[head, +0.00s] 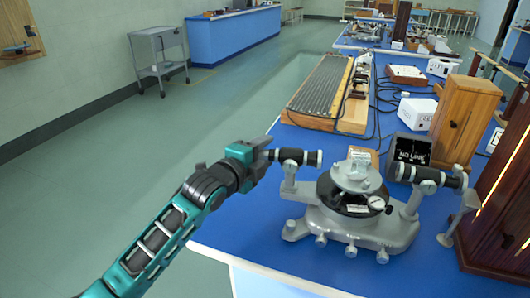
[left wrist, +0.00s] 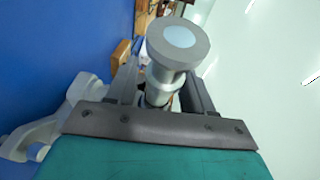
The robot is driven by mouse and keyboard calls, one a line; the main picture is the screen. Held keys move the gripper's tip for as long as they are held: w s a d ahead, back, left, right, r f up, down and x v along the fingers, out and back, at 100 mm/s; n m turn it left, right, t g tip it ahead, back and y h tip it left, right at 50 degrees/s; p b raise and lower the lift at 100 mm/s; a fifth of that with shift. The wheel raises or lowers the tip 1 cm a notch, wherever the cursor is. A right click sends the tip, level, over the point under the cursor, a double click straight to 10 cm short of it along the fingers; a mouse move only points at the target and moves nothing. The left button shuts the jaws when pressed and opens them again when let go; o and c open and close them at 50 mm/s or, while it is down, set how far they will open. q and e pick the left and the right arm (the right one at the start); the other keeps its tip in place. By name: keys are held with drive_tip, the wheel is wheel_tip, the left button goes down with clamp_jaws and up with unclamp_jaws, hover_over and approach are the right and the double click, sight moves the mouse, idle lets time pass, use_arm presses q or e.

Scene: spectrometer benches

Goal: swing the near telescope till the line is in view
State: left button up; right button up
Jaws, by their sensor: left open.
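The near spectrometer (head: 352,208) stands on the blue bench, a grey base with a round black table. Its telescope (head: 298,157), a short dark and silver tube, points left from a post on the spectrometer's left side. A second tube (head: 428,176) sits on the right side. My left gripper (head: 266,155) is at the telescope's left end. In the left wrist view the telescope's round end (left wrist: 178,42) lies between the open fingers; contact cannot be told. My right gripper is not in view.
A long ribbed wooden unit (head: 325,92) lies behind on the bench. A wooden cabinet (head: 463,118) and a dark tall case (head: 500,215) stand at the right. Cables run behind the screen. The floor left of the bench is clear up to a grey cart (head: 158,55).

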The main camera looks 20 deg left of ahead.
use_arm(q)
drive_tip(key=shift+w+d+f, duration=0.1)
drive_tip(key=shift+w+d, duration=0.05)
drive_tip(key=shift+w, duration=0.3)
clamp_jaws()
idle(0.3)
